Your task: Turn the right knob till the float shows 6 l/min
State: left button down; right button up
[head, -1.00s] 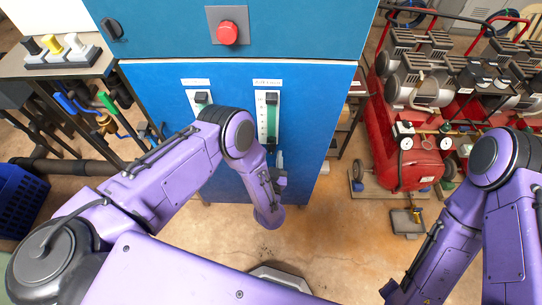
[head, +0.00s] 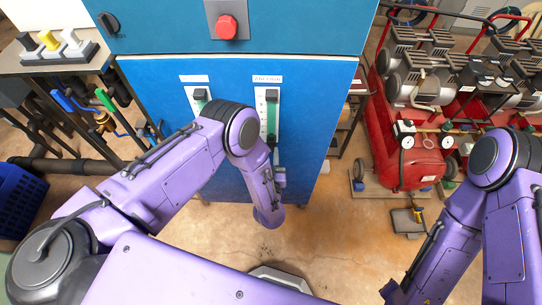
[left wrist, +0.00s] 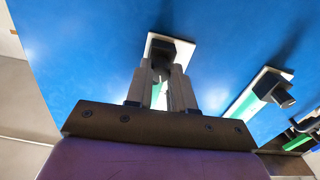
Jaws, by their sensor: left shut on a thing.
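The right flowmeter (head: 262,120) is a white scale plate with a green tube and black end blocks on the blue cabinet front. My left gripper (head: 276,155) is at its lower end. My right gripper is not visible.
A red emergency button (head: 226,27) and a black rotary switch (head: 108,23) sit on the upper cabinet. A bench with coloured levers (head: 48,41) stands at left, a red compressor (head: 405,160) at right. The floor (head: 330,240) before the cabinet is clear.

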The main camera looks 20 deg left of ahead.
pick_arm(q)
jog(key=n+b, duration=0.2)
jog(key=n, duration=0.5)
jog(key=shift+f, duration=0.1)
jog(key=n+b, duration=0.1)
jog(key=n, duration=0.3)
jog(key=n+b, duration=0.1)
jog(key=n, duration=0.2)
jog(key=shift+a+n+b, duration=0.1)
jog(key=shift+n+b, duration=0.2)
jog(key=n+b, duration=0.1)
jog(key=n, duration=0.2)
jog(key=shift+n, duration=0.3)
jog(key=n+b, duration=0.1)
jog(key=n, duration=0.2)
jog(key=shift+n+b, duration=1.85)
jog(key=shift+n, duration=1.65)
